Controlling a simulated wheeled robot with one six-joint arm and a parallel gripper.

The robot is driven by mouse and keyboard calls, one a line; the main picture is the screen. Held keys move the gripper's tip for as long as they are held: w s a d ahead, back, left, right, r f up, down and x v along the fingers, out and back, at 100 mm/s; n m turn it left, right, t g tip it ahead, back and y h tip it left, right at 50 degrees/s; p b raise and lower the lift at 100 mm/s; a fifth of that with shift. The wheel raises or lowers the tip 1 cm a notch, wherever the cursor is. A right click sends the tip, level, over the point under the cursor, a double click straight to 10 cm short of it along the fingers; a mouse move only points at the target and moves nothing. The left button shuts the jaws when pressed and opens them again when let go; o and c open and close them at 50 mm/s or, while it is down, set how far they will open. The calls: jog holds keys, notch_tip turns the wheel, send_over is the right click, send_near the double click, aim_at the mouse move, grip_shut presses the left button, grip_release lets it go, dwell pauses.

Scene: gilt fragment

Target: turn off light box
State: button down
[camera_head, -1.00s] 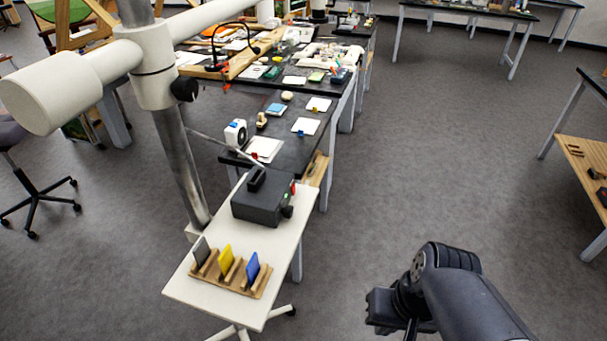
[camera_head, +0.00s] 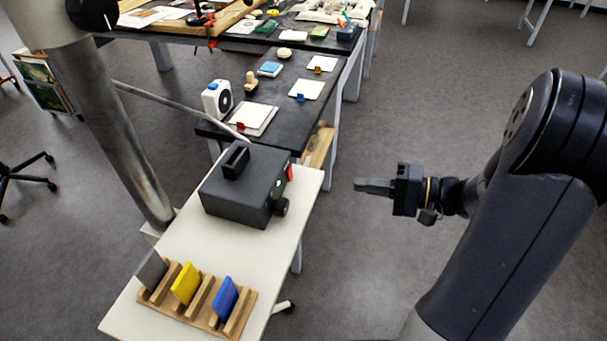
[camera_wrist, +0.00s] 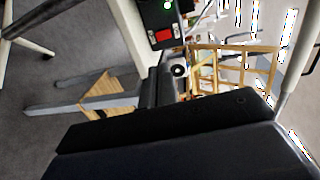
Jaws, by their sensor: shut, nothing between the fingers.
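The light box (camera_head: 242,188) is a dark grey box with a slot piece on top, standing on a small white table (camera_head: 185,240). Its right side carries a red switch (camera_head: 290,172), a small lit green light (camera_head: 278,183) and a black knob (camera_head: 281,207). In the wrist view the red switch (camera_wrist: 164,35) and a glowing green light (camera_wrist: 167,4) show on the box's panel (camera_wrist: 158,20) at the top. My gripper (camera_head: 358,185) is shut and empty, to the right of the box, pointing left at it with a clear gap between.
A wooden rack (camera_head: 200,302) with grey, yellow and blue plates stands on the white table's near end. A black workbench (camera_head: 285,122) with cards, a white device (camera_head: 217,99) and small items lies behind. A metal post (camera_head: 112,135) rises at left.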

aim_at(291, 176)
jog(key=p+x, duration=0.2)
jog(key=x, duration=1.1)
jog(key=shift+a+p, duration=0.35)
jog(key=shift+a, duration=0.1)
jog(key=f+b, duration=0.1)
jog(key=b, duration=0.1)
jog(key=shift+a+y+b, duration=0.1)
jog(key=shift+y+b, duration=0.2)
jog(key=shift+b, duration=0.1)
jog(key=shift+w+y+b, duration=0.1)
jog(key=shift+y+b, duration=0.2)
jog(key=shift+b, duration=0.8)
jog(key=y+b, duration=0.1)
jog(key=b, duration=0.3)
jog(key=shift+a+f+t, duration=0.15)
jog(key=shift+t, duration=0.25)
jog(key=y+b, duration=0.1)
jog(key=b, duration=0.2)
jog(key=shift+r+t+y+b, duration=0.3)
jog(key=shift+b, duration=0.1)
